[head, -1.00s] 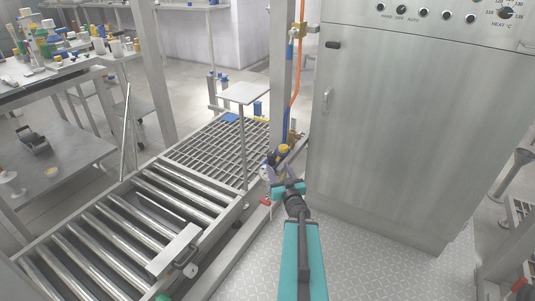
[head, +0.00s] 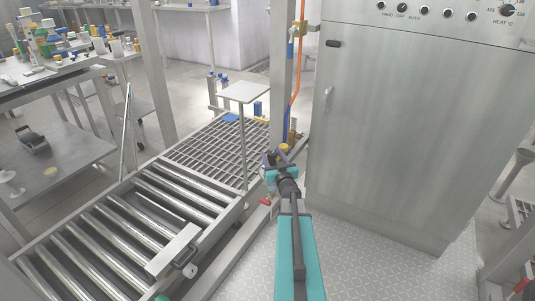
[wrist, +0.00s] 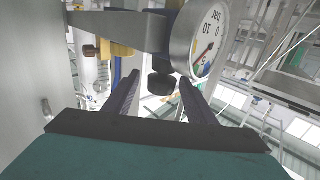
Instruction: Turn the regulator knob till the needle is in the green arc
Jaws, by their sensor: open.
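In the wrist view, a dark regulator knob (wrist: 160,83) sits ahead of my gripper (wrist: 158,90), between its two open fingers. Gaps show on both sides of the knob; I cannot tell how deep it lies between them. A round gauge (wrist: 209,36) with a white face stands just right of the knob, partly turned away and seen upside down. Its needle lies near the lower part of the face, where a small green and yellow patch shows; I cannot tell whether it is inside the green arc. In the head view, my gripper (head: 280,164) mostly hides the regulator.
A steel cabinet (head: 415,130) with dials stands close on the right. A post (head: 280,75) with an orange hose rises behind the regulator. A roller conveyor (head: 130,225) and a grating (head: 215,150) lie to the left. A small plate on a stand (head: 244,92) is nearby.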

